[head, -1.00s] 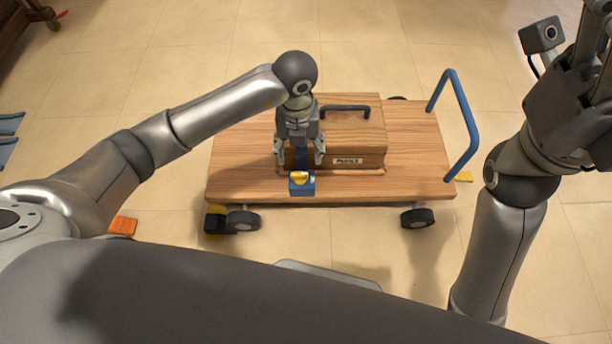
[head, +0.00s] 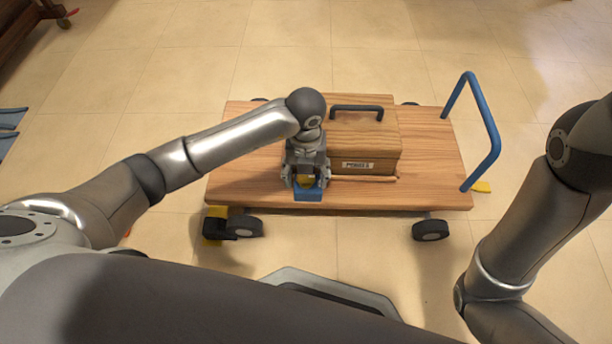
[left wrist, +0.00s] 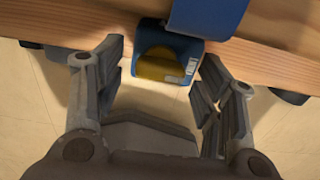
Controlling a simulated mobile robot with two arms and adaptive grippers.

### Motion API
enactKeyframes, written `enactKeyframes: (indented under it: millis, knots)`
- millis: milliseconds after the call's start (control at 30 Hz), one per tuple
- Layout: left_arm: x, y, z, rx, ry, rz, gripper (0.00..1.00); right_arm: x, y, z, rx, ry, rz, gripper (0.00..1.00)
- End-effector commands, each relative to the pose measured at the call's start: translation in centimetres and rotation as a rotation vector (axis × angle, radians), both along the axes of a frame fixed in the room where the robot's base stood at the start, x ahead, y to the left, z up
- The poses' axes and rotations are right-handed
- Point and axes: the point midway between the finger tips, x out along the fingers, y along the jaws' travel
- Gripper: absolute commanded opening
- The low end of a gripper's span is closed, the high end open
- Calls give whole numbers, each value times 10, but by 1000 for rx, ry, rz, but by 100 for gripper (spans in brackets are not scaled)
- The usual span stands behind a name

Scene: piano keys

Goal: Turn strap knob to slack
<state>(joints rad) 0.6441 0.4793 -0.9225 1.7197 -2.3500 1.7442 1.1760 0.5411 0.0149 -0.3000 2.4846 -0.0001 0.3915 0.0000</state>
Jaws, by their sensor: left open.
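The strap knob is yellow and sits on a blue housing (head: 309,194) at the front edge of the wooden cart. The knob (left wrist: 160,66) shows clearly in the left wrist view, set in the blue housing, with a blue strap (left wrist: 207,14) beyond it. My left gripper (head: 305,182) is low over the housing, pointing down. Its fingers are open (left wrist: 160,92), one on each side of the knob, with gaps visible in the left wrist view. In the head view the gripper hides part of the knob. My right gripper is outside the picture.
A wooden case (head: 365,148) with a dark handle stands on the cart deck (head: 430,170). A blue push handle (head: 482,120) rises at the cart's right end. Dark wheels (head: 430,230) are below. The tiled floor around the cart is mostly clear.

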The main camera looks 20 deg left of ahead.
Motion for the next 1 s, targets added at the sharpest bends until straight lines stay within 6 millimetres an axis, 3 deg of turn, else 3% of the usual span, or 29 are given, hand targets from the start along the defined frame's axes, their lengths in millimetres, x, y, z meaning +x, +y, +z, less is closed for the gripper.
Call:
enactKeyframes:
  millis: [333,700,1000]
  knots:
    - [0,0,-2,-1,0,0,62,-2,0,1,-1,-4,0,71]
    - [0,0,-2,-1,1,0,17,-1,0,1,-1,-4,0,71]
    - [0,0,-1,0,1,-43,17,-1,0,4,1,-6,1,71]
